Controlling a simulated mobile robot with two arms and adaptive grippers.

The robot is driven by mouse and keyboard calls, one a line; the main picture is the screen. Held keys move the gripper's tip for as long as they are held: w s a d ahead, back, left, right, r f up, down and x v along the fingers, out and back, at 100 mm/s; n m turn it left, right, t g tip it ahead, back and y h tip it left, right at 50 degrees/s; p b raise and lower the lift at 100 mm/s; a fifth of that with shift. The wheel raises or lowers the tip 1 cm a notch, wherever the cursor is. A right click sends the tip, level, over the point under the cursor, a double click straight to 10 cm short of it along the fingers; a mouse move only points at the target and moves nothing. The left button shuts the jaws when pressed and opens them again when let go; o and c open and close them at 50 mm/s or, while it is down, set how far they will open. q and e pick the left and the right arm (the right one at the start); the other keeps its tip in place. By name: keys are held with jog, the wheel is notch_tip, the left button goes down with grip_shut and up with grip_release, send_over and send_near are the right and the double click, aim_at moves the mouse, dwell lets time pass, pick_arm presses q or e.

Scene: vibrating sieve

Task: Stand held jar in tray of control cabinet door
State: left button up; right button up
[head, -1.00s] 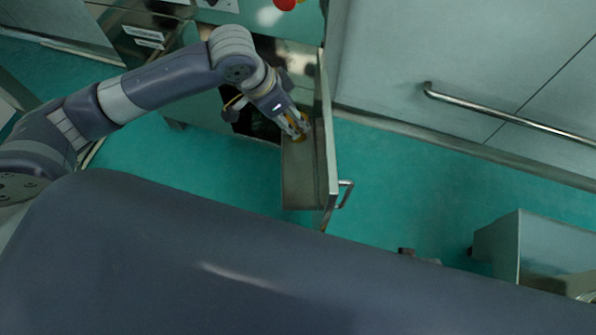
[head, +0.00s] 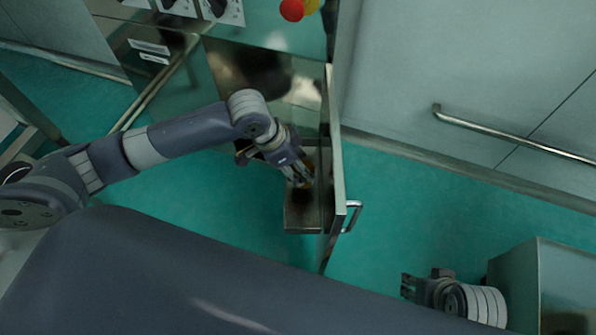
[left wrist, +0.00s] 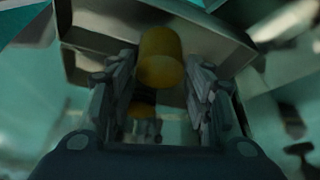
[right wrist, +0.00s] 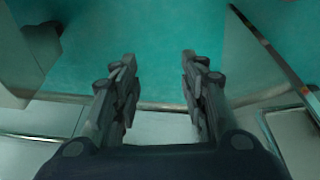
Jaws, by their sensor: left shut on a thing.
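The amber jar (head: 307,184) is in my left gripper (head: 301,176), over the metal tray (head: 302,222) on the inner side of the open cabinet door (head: 337,170). In the left wrist view the jar (left wrist: 160,58) is between the two fingers of the left gripper (left wrist: 163,85), with the tray's walls beyond it. I cannot tell whether the jar's base touches the tray floor. My right gripper (head: 406,286) is at the lower right of the head view, away from the tray. In the right wrist view the right gripper (right wrist: 158,80) is open and empty.
The control cabinet (head: 175,85) stands at the upper left, with a red button (head: 291,9) on its panel. The door's handle (head: 353,216) sticks out to the right. A wall rail (head: 500,133) and a metal box (head: 565,280) are at the right. Green floor lies clear between.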

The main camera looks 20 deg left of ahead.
pick_arm(q)
notch_tip(320, 180, down, 3)
jog(key=shift+r+b, duration=0.15)
jog(key=shift+b, duration=0.25)
pick_arm(e)
jog(key=shift+v, duration=1.05)
pick_arm(q)
jog(key=shift+f, duration=0.25)
pick_arm(e)
jog(key=shift+s+d, duration=0.1)
pick_arm(q)
jog(key=o, duration=1.2)
jog(key=shift+a+r, duration=0.1)
jog(key=shift+r, duration=0.3)
jog(key=p+v, duration=0.3)
jog(key=v, duration=0.8)
jog(key=shift+r+p, duration=0.2)
jog(key=shift+p, duration=0.1)
pick_arm(e)
jog(key=s+x, duration=0.1)
jog(key=x, duration=1)
jog(key=shift+s+f+g, duration=0.3)
jog(key=shift+s+f, duration=0.05)
jog(key=shift+s, duration=0.05)
